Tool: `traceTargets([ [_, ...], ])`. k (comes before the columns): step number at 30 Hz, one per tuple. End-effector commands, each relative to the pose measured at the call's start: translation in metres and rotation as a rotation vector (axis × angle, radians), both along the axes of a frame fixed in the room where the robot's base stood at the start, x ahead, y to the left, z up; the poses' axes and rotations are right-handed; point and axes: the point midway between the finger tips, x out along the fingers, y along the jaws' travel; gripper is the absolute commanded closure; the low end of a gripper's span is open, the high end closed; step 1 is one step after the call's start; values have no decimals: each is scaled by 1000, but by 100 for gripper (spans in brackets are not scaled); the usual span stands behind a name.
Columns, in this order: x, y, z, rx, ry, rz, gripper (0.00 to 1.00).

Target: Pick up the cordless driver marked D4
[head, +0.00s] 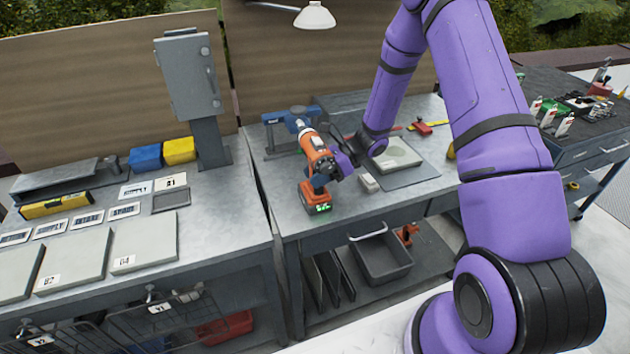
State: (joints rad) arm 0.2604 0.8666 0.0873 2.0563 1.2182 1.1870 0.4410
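An orange and dark cordless driver (312,150) is upright near the front left of the middle bench (282,222), with its battery (316,203) at the bottom. Green marks show on the battery, too small to read as D4. I cannot tell whether the battery touches the bench top. My gripper (324,170) is at the driver's handle, reaching in from the right. The fingers and handle overlap in the picture, so I cannot tell whether the fingers are shut on it. Part of the handle is hidden behind the gripper.
A blue vise-like tool (287,120) stands close behind the driver. A grey mat (415,175) with a pale block (398,153) lies to the right. A grey bin (380,258) sits on the lower shelf. The left bench (205,235) holds pale panels and an upright grey box (188,75).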

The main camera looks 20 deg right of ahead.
Motion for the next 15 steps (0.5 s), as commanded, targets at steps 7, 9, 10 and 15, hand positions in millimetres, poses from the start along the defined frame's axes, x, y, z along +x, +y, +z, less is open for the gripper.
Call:
traceTargets([
  [7,1,0,1,2,-2,0,100],
  [9,1,0,1,2,-2,-1,100],
  [10,1,0,1,2,-2,0,100],
  [15,1,0,3,2,-2,-1,100],
])
